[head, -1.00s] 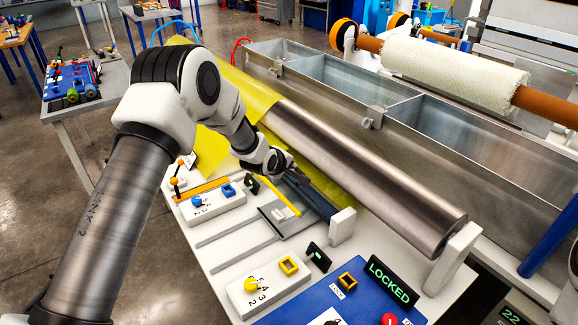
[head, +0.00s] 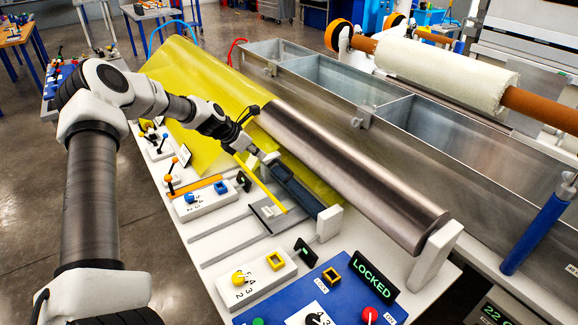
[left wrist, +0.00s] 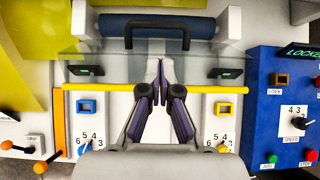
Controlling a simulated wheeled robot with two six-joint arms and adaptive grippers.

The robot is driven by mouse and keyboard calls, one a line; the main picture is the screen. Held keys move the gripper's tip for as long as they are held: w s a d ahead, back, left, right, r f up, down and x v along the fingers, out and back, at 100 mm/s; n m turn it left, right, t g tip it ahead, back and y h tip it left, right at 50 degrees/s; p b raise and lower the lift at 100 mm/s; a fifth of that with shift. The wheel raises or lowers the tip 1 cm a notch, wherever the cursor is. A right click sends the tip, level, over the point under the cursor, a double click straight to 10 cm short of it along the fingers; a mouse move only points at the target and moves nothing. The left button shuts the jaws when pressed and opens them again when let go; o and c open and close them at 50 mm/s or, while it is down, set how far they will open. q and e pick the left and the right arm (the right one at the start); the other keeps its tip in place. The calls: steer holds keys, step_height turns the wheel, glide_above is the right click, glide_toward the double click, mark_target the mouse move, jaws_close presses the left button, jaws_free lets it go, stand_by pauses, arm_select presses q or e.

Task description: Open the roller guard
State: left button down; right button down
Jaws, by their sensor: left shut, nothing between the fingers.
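The roller guard shows in the left wrist view as a see-through panel (left wrist: 100,72) with a yellow bar (left wrist: 210,89) along its near edge. A black U-shaped handle (left wrist: 157,24) shows in front of a blue roller (left wrist: 200,27). The blue roller also shows in the head view (head: 300,193). My left gripper (left wrist: 155,62) is shut and empty, its fingertips just short of the handle in the wrist picture. In the head view, my left gripper (head: 267,157) is by the far end of the blue roller. My right gripper is not in view.
Small white control blocks (head: 257,279) stand on the near side. A large metal roller (head: 350,165) and a metal bath (head: 440,140) lie beyond. Yellow sheet (head: 195,85) lies at the left.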

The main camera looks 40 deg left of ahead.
mark_target(285, 166)
arm_select(q)
steer(key=b+x, duration=0.4)
steer(key=x, duration=0.5)
steer(key=shift+f, duration=0.2)
steer(key=shift+w+f, duration=0.2)
steer(key=shift+w, duration=0.05)
steer(key=shift+w+d+r, duration=0.1)
steer(key=shift+w+r, duration=0.1)
steer(key=shift+r, duration=0.1)
steer(key=shift+w+d+r+p, duration=0.1)
steer(key=shift+w+p, duration=0.35)
steer(key=shift+w, duration=0.15)
steer(key=shift+d, duration=0.1)
